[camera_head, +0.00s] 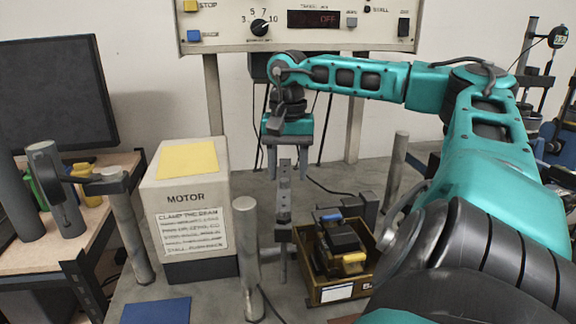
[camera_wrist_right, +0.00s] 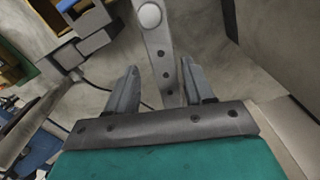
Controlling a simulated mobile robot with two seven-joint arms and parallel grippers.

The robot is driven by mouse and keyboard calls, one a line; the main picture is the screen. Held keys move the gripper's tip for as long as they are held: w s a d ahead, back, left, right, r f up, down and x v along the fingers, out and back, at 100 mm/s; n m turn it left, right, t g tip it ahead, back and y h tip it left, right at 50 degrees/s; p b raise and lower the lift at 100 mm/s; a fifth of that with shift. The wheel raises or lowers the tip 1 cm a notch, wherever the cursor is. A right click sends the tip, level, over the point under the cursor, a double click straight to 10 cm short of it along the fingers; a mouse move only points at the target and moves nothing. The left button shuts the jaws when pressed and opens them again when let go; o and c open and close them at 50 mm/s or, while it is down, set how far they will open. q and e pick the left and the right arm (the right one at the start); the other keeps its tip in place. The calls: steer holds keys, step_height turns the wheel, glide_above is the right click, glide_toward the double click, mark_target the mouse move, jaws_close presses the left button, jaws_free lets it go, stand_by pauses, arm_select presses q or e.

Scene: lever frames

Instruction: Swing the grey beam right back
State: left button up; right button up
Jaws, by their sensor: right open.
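The grey beam (camera_head: 284,208) is a narrow upright-looking bar with holes, in the middle of the head view, between the motor box and a yellow bin. Its holed face and a round pale knob show in the wrist view (camera_wrist_right: 157,45). My right gripper (camera_head: 290,172) is open at the beam's upper end, fingers pointing down. In the wrist view its two fingers (camera_wrist_right: 160,75) stand on either side of the beam's end, with gaps showing; I cannot tell how deep the beam sits between them. My left gripper is not in view.
The motor box (camera_head: 185,210) with a yellow top stands left of the beam. A grey post (camera_head: 247,255) stands close by at front left. The yellow bin (camera_head: 345,285) of parts is at right. A control panel (camera_head: 300,25) is behind. A blue mat (camera_head: 155,311) lies in front.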

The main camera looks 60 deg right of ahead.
steer(key=shift+r, duration=0.1)
step_height(320, 180, up, 13)
steer(key=p, duration=0.2)
steer(key=shift+p, duration=0.4)
steer(key=shift+f, duration=0.2)
